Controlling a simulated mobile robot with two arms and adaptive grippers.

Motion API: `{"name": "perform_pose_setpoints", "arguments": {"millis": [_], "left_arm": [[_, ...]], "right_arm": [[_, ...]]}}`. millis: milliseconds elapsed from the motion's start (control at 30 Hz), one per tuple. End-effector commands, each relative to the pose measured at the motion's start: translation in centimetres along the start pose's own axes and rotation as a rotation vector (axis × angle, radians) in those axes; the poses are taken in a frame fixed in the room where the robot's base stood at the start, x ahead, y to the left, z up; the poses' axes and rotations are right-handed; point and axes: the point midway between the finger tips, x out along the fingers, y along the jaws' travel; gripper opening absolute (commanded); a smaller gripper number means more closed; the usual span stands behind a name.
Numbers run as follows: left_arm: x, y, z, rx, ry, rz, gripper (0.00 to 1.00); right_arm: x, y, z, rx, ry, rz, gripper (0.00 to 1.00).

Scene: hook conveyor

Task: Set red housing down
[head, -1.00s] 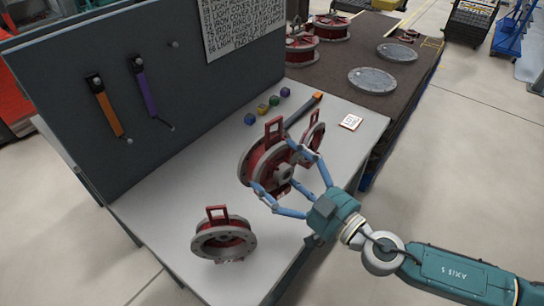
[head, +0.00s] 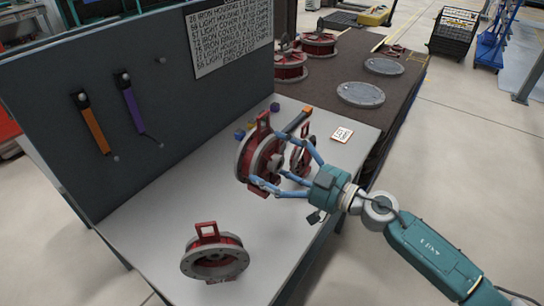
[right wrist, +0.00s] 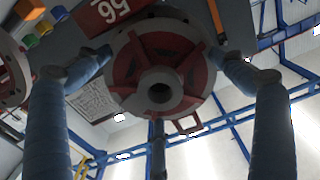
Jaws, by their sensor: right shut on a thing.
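A red housing (head: 247,160) with a grey flanged rim and a red handle on top stands tilted on edge over the white table (head: 170,240). My right gripper (head: 284,172) is shut on it, with blue fingers on either side. In the right wrist view the housing (right wrist: 161,60) faces the camera, its round hub between the two fingers (right wrist: 160,75). Whether its lower rim touches the table is hard to tell. A second red housing (head: 214,258) lies flat at the table's front, and another (head: 297,160) is partly hidden behind my gripper. My left gripper is out of view.
A grey panel (head: 180,60) with an orange tool (head: 93,125) and a purple tool (head: 133,108) borders the table. Small coloured cubes (head: 240,134) and a white card (head: 342,134) lie at the back. A dark conveyor (head: 340,65) carries grey discs (head: 360,94) and red housings (head: 320,44). The table's middle front is clear.

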Motion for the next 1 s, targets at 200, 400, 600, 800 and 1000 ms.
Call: {"name": "perform_pose_setpoints", "arguments": {"millis": [200,400,600,800,1000], "left_arm": [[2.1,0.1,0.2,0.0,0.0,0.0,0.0],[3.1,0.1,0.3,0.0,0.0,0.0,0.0],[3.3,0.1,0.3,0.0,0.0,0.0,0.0],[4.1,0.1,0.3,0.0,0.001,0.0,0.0],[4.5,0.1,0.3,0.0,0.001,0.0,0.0]], "right_arm": [[0.2,0.0,4.5,0.003,0.013,0.003,0.37],[0.2,0.1,7.6,0.001,0.014,0.003,0.37],[0.2,0.1,8.6,-0.003,0.014,0.001,0.37],[0.2,0.1,11.1,0.0,0.013,0.003,0.37],[0.2,0.1,12.7,-0.002,0.014,0.002,0.37]]}}
